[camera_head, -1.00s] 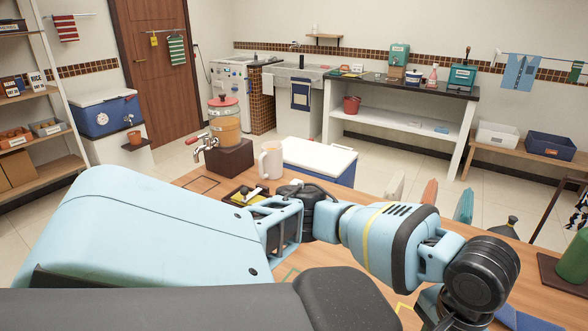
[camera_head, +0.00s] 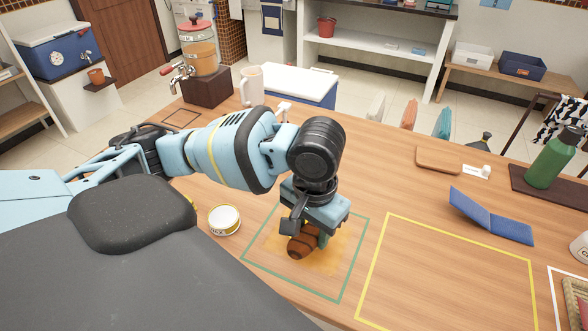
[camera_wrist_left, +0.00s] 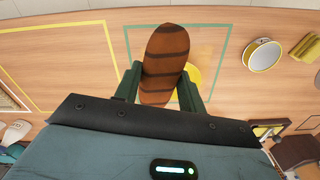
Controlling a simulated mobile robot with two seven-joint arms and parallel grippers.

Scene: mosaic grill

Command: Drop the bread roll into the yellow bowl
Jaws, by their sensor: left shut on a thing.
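The bread roll (camera_head: 301,246) is brown with darker stripes. My left gripper (camera_head: 307,231) is shut on it, with the fingers pointing down over the green-outlined square. In the left wrist view the roll (camera_wrist_left: 163,62) lies between the two fingers (camera_wrist_left: 160,82) and sticks out past them. I cannot tell whether the roll touches the table. No yellow bowl shows clearly. A yellow rounded patch (camera_wrist_left: 196,75) lies partly behind the roll and a finger in the wrist view; I cannot tell what it is. My right gripper is not in view.
A round tin (camera_head: 225,219) stands left of the green square (camera_head: 346,290). The yellow-outlined square (camera_head: 450,270) to the right is empty. A blue folded item (camera_head: 490,215), a green bottle (camera_head: 555,157), a mug (camera_head: 250,86) and a drink dispenser (camera_head: 199,55) stand around.

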